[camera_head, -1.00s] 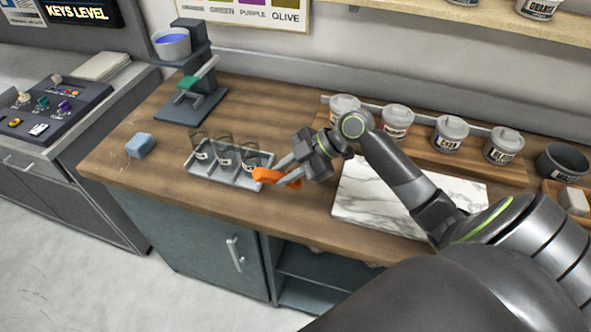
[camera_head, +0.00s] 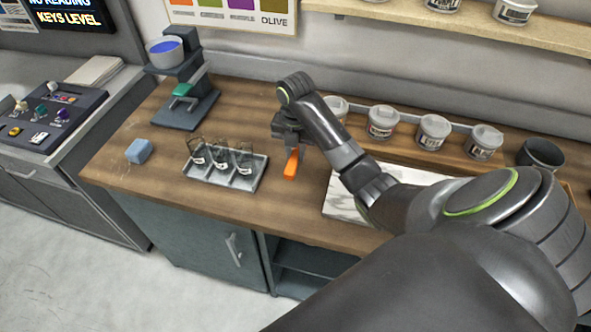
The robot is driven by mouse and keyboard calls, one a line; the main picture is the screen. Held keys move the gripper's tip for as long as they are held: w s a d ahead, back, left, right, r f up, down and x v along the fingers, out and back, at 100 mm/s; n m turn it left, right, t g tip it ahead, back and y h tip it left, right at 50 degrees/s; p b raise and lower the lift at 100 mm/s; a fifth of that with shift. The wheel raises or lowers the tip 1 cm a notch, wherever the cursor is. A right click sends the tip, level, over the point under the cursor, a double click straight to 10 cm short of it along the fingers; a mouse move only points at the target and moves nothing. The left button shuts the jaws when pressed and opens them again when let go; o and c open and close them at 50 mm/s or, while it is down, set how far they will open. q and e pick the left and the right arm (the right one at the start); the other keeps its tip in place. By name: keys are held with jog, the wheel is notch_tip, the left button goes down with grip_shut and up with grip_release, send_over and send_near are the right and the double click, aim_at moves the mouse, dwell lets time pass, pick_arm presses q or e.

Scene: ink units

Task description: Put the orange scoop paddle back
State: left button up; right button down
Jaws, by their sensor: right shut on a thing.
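The orange scoop paddle (camera_head: 291,163) hangs below my right gripper (camera_head: 292,145), which is shut on it. It points down, over the wooden counter between the grey tray and the marble slab. Whether its lower tip touches the counter I cannot tell. My right arm comes in from the lower right and hides part of the counter and slab. My left gripper is not in view.
A grey tray (camera_head: 205,173) with glass jars stands left of the paddle. A marble slab (camera_head: 343,206) lies to the right. Several lidded tubs, one here (camera_head: 382,121), stand behind my arm. A blue block (camera_head: 139,151) and a stand with a bowl (camera_head: 187,115) are at left.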

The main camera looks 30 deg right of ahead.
aim_at(295, 154)
notch_tip(295, 154, down, 4)
jog(key=b, duration=0.3)
jog(key=shift+f, duration=0.7)
jog(key=shift+f+p, duration=0.3)
jog(key=shift+f, duration=1.5)
jog(key=c, duration=1.3)
grip_release()
jog(key=shift+f, duration=0.1)
jog(key=shift+o, duration=0.2)
